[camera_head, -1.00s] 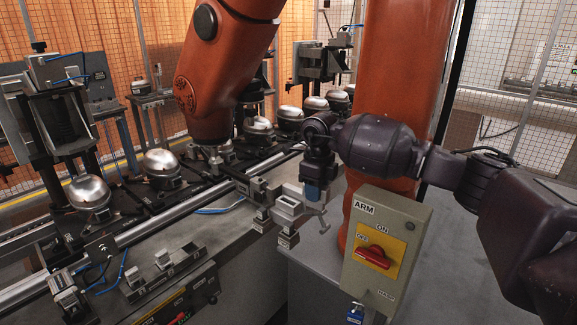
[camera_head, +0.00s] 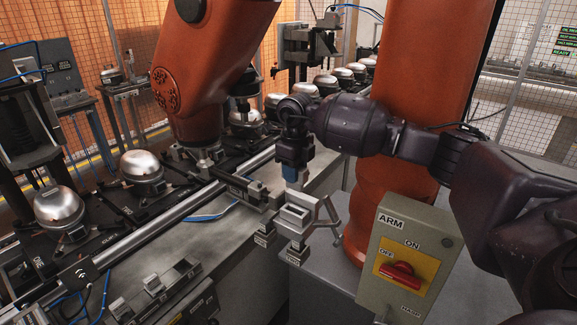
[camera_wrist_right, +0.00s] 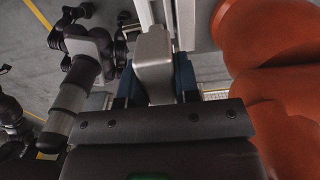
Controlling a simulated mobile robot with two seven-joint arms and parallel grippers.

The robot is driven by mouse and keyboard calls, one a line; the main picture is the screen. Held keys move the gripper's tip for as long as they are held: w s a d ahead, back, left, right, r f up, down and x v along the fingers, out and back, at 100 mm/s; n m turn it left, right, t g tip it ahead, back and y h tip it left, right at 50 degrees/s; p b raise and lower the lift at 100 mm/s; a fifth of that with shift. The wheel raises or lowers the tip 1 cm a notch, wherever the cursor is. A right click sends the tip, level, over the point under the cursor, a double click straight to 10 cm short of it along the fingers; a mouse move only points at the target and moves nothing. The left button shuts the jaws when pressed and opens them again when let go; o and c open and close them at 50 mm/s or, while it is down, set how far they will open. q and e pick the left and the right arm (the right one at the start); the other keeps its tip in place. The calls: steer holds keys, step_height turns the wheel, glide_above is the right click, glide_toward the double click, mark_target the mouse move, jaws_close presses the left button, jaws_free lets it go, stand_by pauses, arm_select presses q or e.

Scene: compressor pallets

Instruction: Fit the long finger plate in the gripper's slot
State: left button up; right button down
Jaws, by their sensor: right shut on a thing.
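My right gripper (camera_head: 291,174), with blue fingertips, comes in from the right and points down. It is shut on a grey metal piece, probably the long finger plate (camera_wrist_right: 154,62), seen between the blue fingers in the right wrist view. In the head view little of this piece shows. Just below the fingertips is a grey box-shaped metal holder (camera_head: 293,217), with labelled blocks (camera_head: 265,236) under and beside it. It joins the gripper bar (camera_head: 247,188) near the orange arm's tool. I cannot tell whether the plate touches the slot. My left gripper is out of view.
The orange robot arm (camera_head: 215,70) hangs close on the left and its column (camera_head: 425,70) stands behind my right arm. A switch box marked ARM (camera_head: 405,262) is at the lower right. Silver compressors (camera_head: 60,208) stand on pallets along the conveyor. A grey bracket (camera_head: 330,212) juts out beside the holder.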

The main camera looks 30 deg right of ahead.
mark_target(295, 189)
steer(key=shift+s+r, duration=0.1)
steer(key=shift+s, duration=0.15)
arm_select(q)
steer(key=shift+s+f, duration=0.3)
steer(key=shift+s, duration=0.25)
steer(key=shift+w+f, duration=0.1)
arm_select(e)
steer(key=shift+w, duration=0.1)
steer(key=shift+f+b, duration=0.35)
steer(key=shift+b, duration=0.05)
steer(key=shift+f+b, duration=0.6)
steer(key=shift+f, duration=0.35)
steer(key=shift+f+b, duration=0.95)
steer(key=shift+f, duration=0.55)
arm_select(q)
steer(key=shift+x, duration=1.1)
arm_select(e)
steer(key=shift+f, duration=0.15)
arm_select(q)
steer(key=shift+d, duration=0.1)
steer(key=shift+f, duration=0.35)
